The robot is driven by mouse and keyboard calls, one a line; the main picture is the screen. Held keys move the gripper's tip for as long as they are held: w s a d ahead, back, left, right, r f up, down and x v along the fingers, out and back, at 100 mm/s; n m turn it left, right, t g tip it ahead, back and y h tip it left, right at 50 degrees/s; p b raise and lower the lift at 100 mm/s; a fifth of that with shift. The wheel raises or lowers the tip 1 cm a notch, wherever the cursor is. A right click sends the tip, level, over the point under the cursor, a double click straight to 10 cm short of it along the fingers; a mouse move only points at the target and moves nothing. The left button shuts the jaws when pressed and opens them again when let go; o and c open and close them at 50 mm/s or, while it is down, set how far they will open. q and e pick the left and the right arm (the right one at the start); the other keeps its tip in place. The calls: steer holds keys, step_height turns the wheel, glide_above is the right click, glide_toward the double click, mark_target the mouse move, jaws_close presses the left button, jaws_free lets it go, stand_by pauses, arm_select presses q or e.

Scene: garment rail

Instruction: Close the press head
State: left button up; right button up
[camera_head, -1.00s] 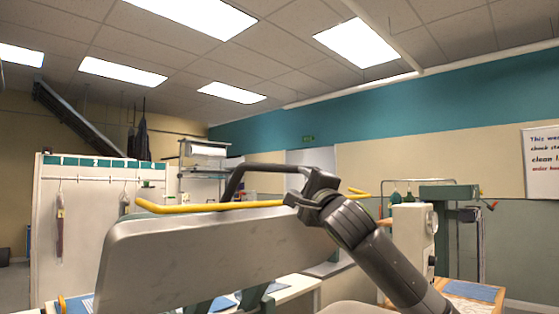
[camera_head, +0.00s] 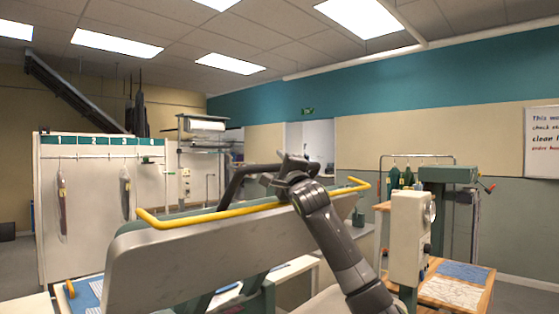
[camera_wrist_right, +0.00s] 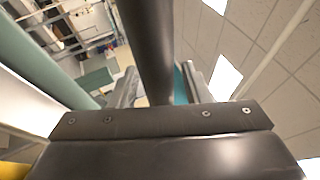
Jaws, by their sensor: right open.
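The press head (camera_head: 235,250) is a large grey slab, standing raised and tilted in the head view. A yellow bar (camera_head: 215,215) runs along its top edge, with a dark handle bar (camera_head: 232,180) behind it. My right gripper (camera_head: 284,166) is at the right end of this dark bar, above the slab's top edge. In the right wrist view a dark bar (camera_wrist_right: 150,50) passes between the two fingers of my right gripper (camera_wrist_right: 158,85). The fingers stand apart with gaps beside the bar. My left gripper is not in view.
A white machine column with a gauge (camera_head: 410,235) stands close to the right of my right arm. A white numbered panel with hanging items (camera_head: 95,200) stands at the left.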

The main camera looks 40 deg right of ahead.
steer(key=shift+w, duration=0.1)
jaws_close()
stand_by(0.3)
steer(key=shift+f, duration=0.1)
